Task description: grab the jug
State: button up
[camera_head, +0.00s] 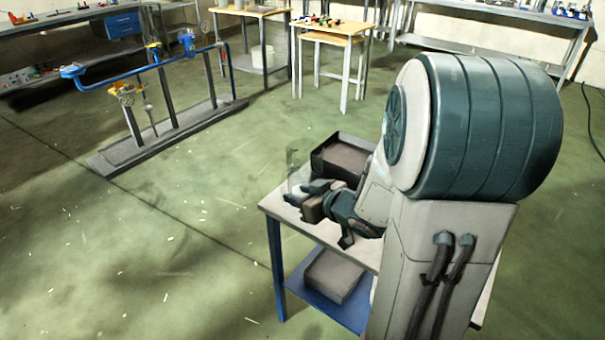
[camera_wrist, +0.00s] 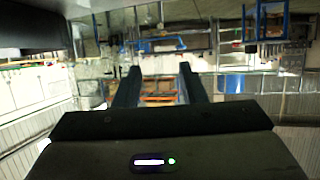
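A clear glass vessel (camera_head: 293,165), which looks like the jug, stands at the far left corner of the table; its outline is faint. My gripper (camera_head: 304,197) is right at the vessel, low on its near side. In the wrist view my gripper (camera_wrist: 160,85) has its two dark fingers spread apart with a clear gap. Faint glassy outlines show ahead of and around the fingers there. I cannot tell whether the fingers touch the glass. My arm hides part of the table top.
The table (camera_head: 283,212) has a dark open box (camera_head: 340,158) just behind my gripper and another box (camera_head: 332,276) on its blue lower shelf. A blue pipe rig (camera_head: 150,65) stands on the floor at the back left. The floor left of the table is clear.

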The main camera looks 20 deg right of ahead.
aim_at(284, 191)
jog(key=x, duration=0.2)
jog(key=b+x, duration=0.1)
jog(key=x, duration=0.2)
jog(key=b+x, duration=0.1)
jog(key=x, duration=0.2)
jog(key=shift+d+f, duration=0.15)
jog(key=shift+f, duration=0.25)
grip_shut()
